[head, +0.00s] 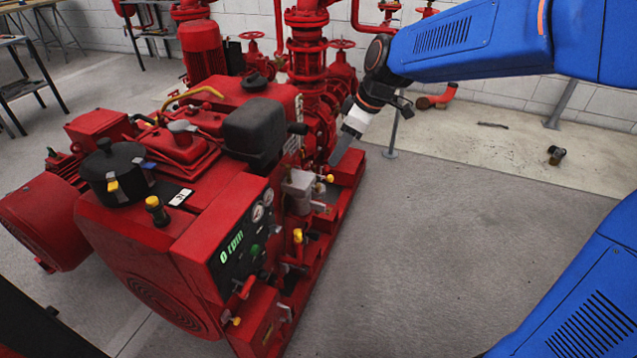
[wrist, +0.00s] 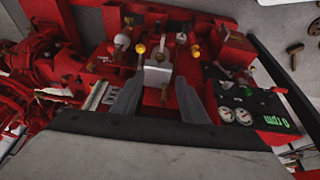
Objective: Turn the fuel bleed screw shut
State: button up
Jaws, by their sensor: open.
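A pale grey metal block (head: 299,185) sits on the side of the red engine, beside the gauge panel. It also shows in the wrist view (wrist: 157,73), between my fingertips and just beyond them. A small yellow knob (head: 329,178) is beside the block. Another yellow knob (head: 297,235) is lower, nearer the panel. Yellow knobs also show beyond the block in the wrist view (wrist: 140,49). I cannot tell for sure which fitting is the fuel bleed screw. My gripper (head: 337,156) is open and empty, close to the block; it shows in the wrist view (wrist: 159,98) with its fingers apart.
The gauge panel (head: 240,247) reads 0 rpm. A black box (head: 254,127) stands on the engine near my gripper. Red pipes and valves (head: 308,60) rise behind. A thin post (head: 392,130) stands near my wrist. The floor to the right is mostly clear.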

aim_at(320, 185)
jog(key=x, duration=1.4)
jog(key=shift+f, duration=0.3)
grip_shut()
